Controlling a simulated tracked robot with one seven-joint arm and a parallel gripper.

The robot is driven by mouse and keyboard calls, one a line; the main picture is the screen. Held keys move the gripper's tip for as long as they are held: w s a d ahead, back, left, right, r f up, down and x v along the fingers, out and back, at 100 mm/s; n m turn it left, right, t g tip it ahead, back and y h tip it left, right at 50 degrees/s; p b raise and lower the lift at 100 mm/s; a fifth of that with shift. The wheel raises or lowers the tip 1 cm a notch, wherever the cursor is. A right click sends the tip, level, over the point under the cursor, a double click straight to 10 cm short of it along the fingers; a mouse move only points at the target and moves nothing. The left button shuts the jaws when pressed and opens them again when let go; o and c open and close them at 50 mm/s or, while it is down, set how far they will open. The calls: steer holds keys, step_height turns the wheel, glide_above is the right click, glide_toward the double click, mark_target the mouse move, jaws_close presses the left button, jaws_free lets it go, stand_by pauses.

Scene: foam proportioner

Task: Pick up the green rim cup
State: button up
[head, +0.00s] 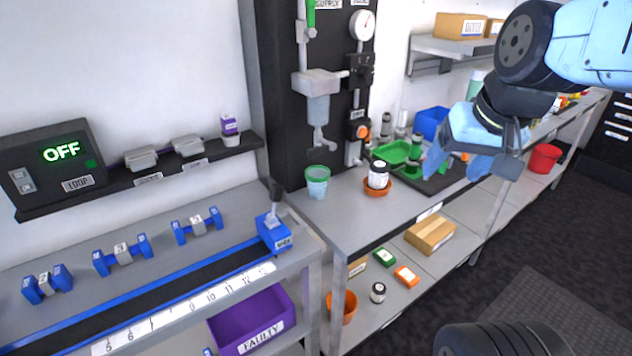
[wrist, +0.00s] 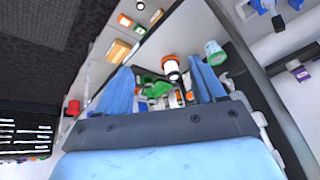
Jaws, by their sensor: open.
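The green rim cup (head: 317,181) is a pale, translucent cup with a green rim. It stands upright on the grey bench near its left end, below the dispenser's nozzle. In the wrist view the cup (wrist: 215,54) shows at upper right, just beyond the right finger. My gripper (head: 468,170) is open and empty, well to the right of the cup and above the bench. Its two blue fingers also show in the wrist view (wrist: 160,76), spread apart with nothing held between them.
A white jar in an orange dish (head: 377,190) stands right of the cup. A green tray (head: 396,152) and several small fittings sit on a dark mat farther right. The black dispenser panel (head: 270,90) rises behind the cup. The bench front before the cup is clear.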

steer(key=shift+o, duration=1.2)
steer(key=w+a+f+m+g+y, duration=0.3)
steer(key=w+a+f+m+y, duration=0.1)
steer(key=w+a+f+m, duration=0.1)
steer(key=shift+w+a+y, duration=0.4)
steer(key=shift+w+a, duration=0.1)
steer(key=shift+a, duration=0.4)
steer(key=m+t+y, duration=0.5)
steer(key=m+y, duration=0.1)
steer(key=m, duration=1.2)
glide_toward(328, 179)
steer(key=x, duration=0.8)
steer(key=shift+w+d, duration=0.1)
steer(key=shift+x, duration=2.8)
steer(key=shift+r, duration=0.2)
steer(key=c, duration=0.8)
steer(key=shift+r, duration=0.1)
